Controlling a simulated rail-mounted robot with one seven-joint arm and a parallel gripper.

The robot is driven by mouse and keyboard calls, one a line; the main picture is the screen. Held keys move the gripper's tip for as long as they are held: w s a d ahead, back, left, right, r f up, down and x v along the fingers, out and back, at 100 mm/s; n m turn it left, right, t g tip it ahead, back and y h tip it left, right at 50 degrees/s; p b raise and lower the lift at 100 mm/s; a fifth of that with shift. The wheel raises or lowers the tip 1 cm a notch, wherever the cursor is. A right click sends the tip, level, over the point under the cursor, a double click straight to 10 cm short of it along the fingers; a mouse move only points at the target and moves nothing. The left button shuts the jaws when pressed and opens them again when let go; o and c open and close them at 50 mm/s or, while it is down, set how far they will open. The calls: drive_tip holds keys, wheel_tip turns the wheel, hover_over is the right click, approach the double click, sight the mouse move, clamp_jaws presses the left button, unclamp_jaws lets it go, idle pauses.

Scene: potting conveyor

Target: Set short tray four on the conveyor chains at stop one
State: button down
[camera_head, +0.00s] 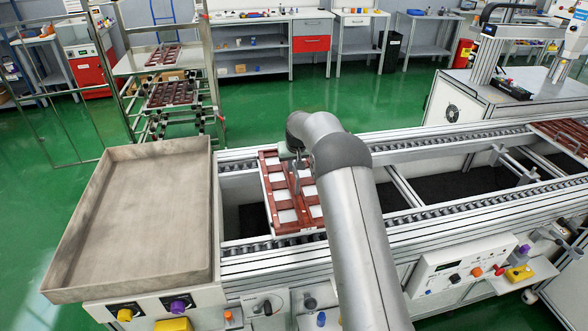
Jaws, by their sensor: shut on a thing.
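A short tray (284,216), reddish-brown with white blocks, lies across the conveyor's left part, its near end by the front chain (270,247) and its far end by the rear chain (235,167). My gripper (297,178) is over the middle of this tray and shut on it; my arm hides its right side and most of the fingers. No number is readable on it. Whether the tray rests fully on both chains or hangs just above them cannot be told.
A wide empty grey bin (66,277) adjoins the conveyor's left end. Another brown tray (565,134) sits on the conveyor at far right. A rack (207,88) with several trays stands behind left. A control panel (455,271) is on the front. The conveyor middle is open.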

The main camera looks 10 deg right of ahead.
drive_tip(key=shift+w+d+f, duration=0.1)
drive_tip(key=shift+w+f, duration=0.05)
drive_tip(key=shift+f, duration=1.65)
drive_tip(key=c, duration=1.4)
unclamp_jaws()
